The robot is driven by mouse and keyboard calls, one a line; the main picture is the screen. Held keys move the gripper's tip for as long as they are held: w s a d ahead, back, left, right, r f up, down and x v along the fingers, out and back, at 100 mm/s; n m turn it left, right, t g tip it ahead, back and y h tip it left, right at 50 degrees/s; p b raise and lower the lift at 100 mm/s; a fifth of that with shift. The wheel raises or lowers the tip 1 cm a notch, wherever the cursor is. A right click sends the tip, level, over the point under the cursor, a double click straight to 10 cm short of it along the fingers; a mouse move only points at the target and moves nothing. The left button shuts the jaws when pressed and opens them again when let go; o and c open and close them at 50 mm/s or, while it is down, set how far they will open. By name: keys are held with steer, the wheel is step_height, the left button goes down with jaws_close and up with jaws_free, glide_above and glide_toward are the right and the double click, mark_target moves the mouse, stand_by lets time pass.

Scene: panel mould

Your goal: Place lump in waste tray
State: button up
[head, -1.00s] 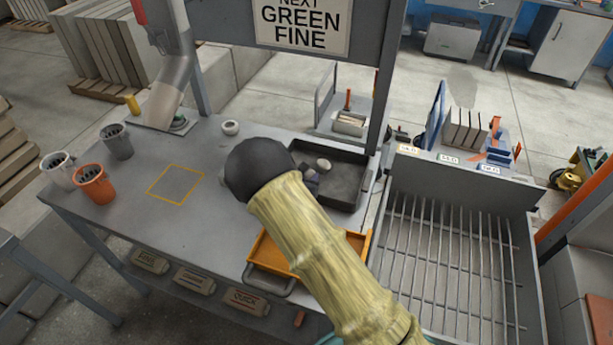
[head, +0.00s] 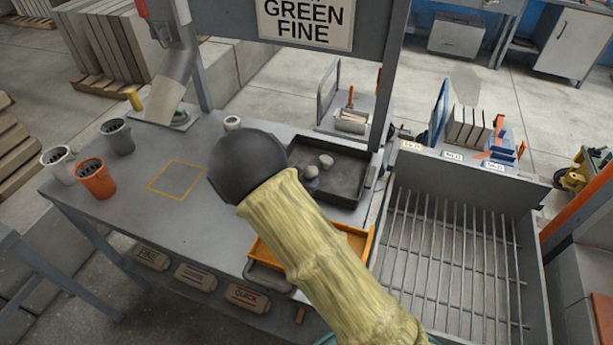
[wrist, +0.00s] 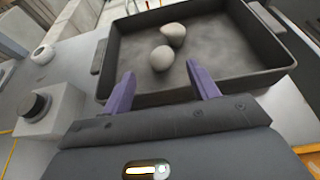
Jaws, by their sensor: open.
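Two pale grey rounded lumps lie on the floor of the dark tray (head: 345,193). In the wrist view one lump (wrist: 173,34) is farther back and the other lump (wrist: 161,58) is nearer, close beside each other. The dark tray (wrist: 278,68) fills the upper part of that view. My gripper (wrist: 162,84) is open, its two purple fingers apart with nothing between them, at the near side of the tray and short of the nearer lump. In the head view my arm hides most of the gripper.
An orange tray (head: 368,240) sits in front of the dark tray, partly behind my arm. A grey block with a dark knob (wrist: 50,110) and a small white pot (wrist: 42,54) stand left of it. Cups (head: 96,181) are far left; a barred grate (head: 450,250) is right.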

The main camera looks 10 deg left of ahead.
steer(key=v, duration=0.6)
steer(key=shift+b, duration=0.35)
steer(key=shift+d, duration=0.15)
